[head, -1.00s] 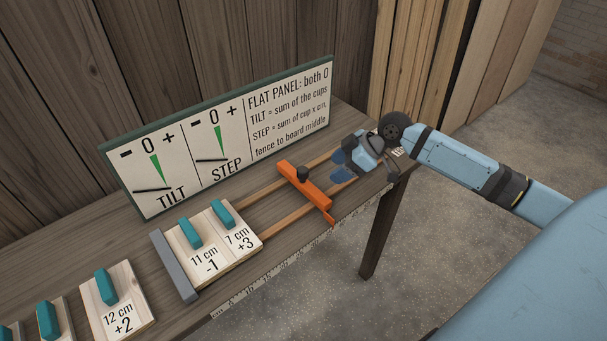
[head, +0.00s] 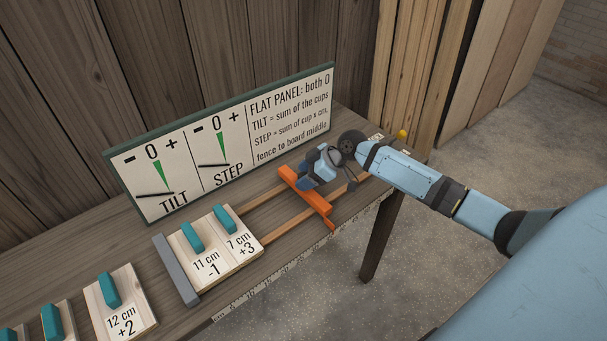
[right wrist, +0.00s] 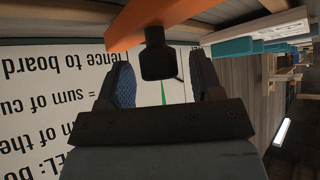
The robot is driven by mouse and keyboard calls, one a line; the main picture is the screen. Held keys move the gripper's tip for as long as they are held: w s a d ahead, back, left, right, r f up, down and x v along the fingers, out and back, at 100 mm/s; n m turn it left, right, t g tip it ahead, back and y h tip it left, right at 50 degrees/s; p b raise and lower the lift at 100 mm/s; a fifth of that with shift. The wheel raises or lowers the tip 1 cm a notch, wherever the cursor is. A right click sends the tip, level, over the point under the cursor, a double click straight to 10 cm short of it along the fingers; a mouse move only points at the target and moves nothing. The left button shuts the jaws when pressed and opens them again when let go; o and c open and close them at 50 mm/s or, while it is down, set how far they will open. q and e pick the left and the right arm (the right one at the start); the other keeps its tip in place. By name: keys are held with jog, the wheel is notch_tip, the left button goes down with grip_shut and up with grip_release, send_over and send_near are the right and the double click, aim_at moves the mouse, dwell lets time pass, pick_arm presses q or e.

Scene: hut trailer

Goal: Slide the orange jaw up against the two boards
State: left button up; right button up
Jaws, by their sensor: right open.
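The orange jaw (head: 318,204) lies across two wooden rails on the bench, to the right of the two boards and apart from them. The boards are the 11 cm −1 board (head: 196,265) and the 7 cm +3 board (head: 246,243), side by side by the grey fence (head: 176,270). My right gripper (head: 305,180) is at the jaw, hiding its knob in the head view. In the right wrist view, the dark knob (right wrist: 157,55) hangs from the jaw (right wrist: 150,22) between my open fingers, with gaps on both sides. My left gripper is not in view.
A sign (head: 225,140) with TILT and STEP dials stands behind the rails. The 12 cm +2 board (head: 120,305) and other teal-handled pieces lie left of the fence. A ruler strip (head: 290,272) runs along the front edge. The rails between boards and jaw are clear.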

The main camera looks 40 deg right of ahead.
jog(key=shift+w+a+f, duration=0.15)
jog(key=shift+a+f, duration=0.05)
jog(key=shift+f, duration=0.05)
